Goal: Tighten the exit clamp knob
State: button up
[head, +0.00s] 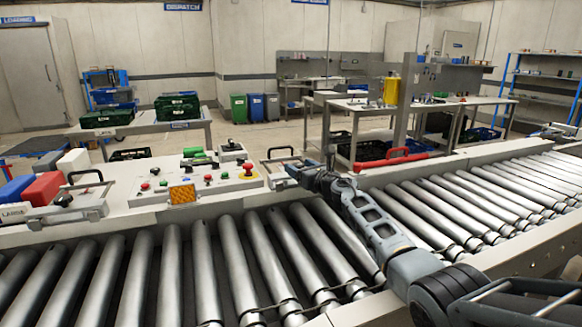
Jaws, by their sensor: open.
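My gripper (297,172) is at the far rail of the roller conveyor, at the end of my arm reaching in from the lower right. It is at the right end of the control panel (150,190), beside a black bar handle (280,150). Its jaws are open, but they are small and dark here. I cannot pick out the exit clamp knob with certainty; it may be hidden by the gripper or too small to tell. I cannot tell whether the gripper touches anything.
Conveyor rollers (235,265) fill the foreground and continue right (470,205). The panel carries several red and green buttons and an orange reflector (182,194).

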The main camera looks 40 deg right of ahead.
jog(key=shift+w, duration=0.1)
jog(key=c, duration=1.1)
jog(key=shift+o, duration=0.2)
jog(key=shift+a+r+h+p, duration=0.15)
jog(key=shift+h+p, duration=0.15)
jog(key=shift+p, duration=0.3)
jog(key=shift+a+r+m+h+p, duration=0.1)
jog(key=shift+r+m+h+p, duration=0.05)
jog(key=shift+m+h+p, duration=0.75)
jog(key=m+h+p, duration=0.1)
jog(key=m+g+h+p, duration=0.1)
jog(key=h, duration=0.1)
jog(key=shift+w+a+g, duration=0.15)
jog(key=shift+a+g, duration=0.05)
jog(key=shift+g, duration=0.1)
jog(key=m+g+h, duration=0.1)
jog(key=h, duration=0.1)
jog(key=m+g+h, duration=0.1)
jog(key=m+h, duration=0.1)
jog(key=shift+w+a+f+b, duration=0.1)
jog(key=shift+w+f+b, duration=0.05)
jog(key=shift+f+b, duration=0.2)
jog(key=shift+m+g+h+b, duration=0.9)
jog(key=shift+g+h+b, duration=0.05)
jog(key=shift+g+h, duration=0.25)
jog(key=shift+r, duration=0.15)
